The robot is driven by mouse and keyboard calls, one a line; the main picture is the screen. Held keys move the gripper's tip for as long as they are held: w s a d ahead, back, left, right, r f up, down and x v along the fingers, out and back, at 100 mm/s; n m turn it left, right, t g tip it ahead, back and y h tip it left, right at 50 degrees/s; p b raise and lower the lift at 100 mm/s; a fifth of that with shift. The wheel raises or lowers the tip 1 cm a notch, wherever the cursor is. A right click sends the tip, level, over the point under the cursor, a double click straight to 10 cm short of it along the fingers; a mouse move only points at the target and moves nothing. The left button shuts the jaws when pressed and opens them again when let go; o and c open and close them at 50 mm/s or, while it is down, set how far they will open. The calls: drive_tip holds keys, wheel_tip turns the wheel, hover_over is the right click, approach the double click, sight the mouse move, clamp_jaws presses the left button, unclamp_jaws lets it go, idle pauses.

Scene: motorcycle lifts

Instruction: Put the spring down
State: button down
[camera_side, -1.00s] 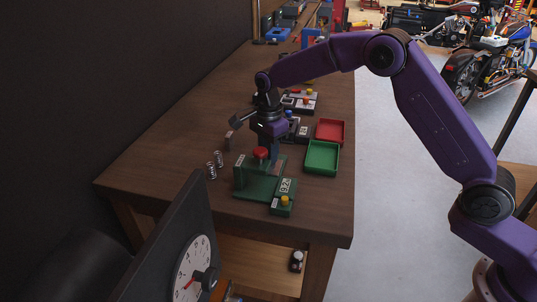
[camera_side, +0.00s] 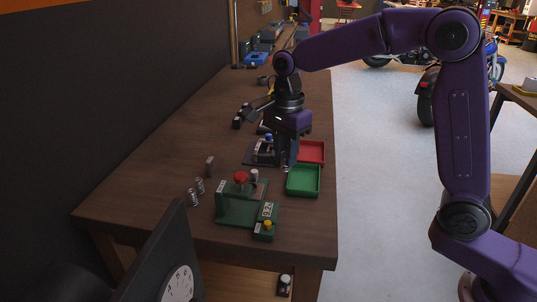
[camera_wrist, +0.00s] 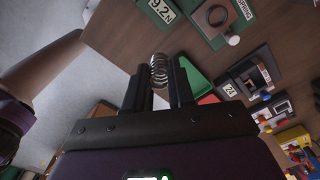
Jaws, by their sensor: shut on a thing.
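My gripper (camera_side: 286,155) is shut on a metal coil spring and points down above the bench, beside the trays. In the wrist view the spring (camera_wrist: 158,70) shows between the fingertips. Its lower end is small and partly hidden in the side view, and I cannot tell whether it touches anything. Two more springs (camera_side: 197,191) stand on the bench at left. A green tray (camera_side: 303,193) lies just right of and nearer than my gripper, with a red tray (camera_side: 311,152) behind it. Both trays look empty in the side view.
A green fixture (camera_side: 237,208) with a red knob and a number label stands at the front. A dark fixture (camera_side: 258,153) is close left of my gripper. A small grey block (camera_side: 210,167) stands farther left. The bench's (camera_side: 140,190) left part is mostly clear.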

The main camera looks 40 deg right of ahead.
drive_tip(key=s+d, duration=0.7)
drive_tip(key=d, duration=0.6)
hover_over(304, 181)
drive_tip(key=f, duration=0.9)
drive_tip(key=shift+s+a, duration=0.1)
drive_tip(key=shift+s, duration=0.25)
drive_tip(key=shift+w+f, duration=0.25)
drive_tip(key=shift+f, duration=1.65)
drive_tip(key=shift+f, duration=0.1)
drive_tip(key=c, duration=1)
unclamp_jaws()
drive_tip(key=shift+o, duration=0.2)
